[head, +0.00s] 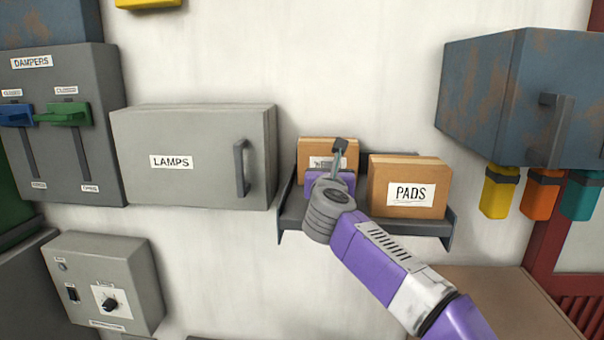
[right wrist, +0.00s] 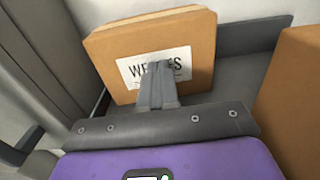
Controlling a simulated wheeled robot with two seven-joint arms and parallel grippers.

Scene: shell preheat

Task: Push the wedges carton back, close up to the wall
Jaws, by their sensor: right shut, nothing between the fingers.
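The wedges carton (head: 314,149) is a brown box with a white label, standing upright on the left part of a grey wall shelf (head: 395,227). In the right wrist view, the carton (right wrist: 118,46) fills the upper middle and its label is partly covered by my fingers. My right gripper (head: 339,147) is shut and empty, with its fingertips in front of the carton's labelled face; I cannot tell whether they touch. My wrist hides the carton's lower front in the head view. Any gap behind the carton is hard to judge. My left gripper is not in view.
The lamps cabinet (head: 194,157) is on the wall to the left. A rusty blue cabinet (head: 484,95) with coloured hanging items sticks out at the right. The wall above the shelf is clear.

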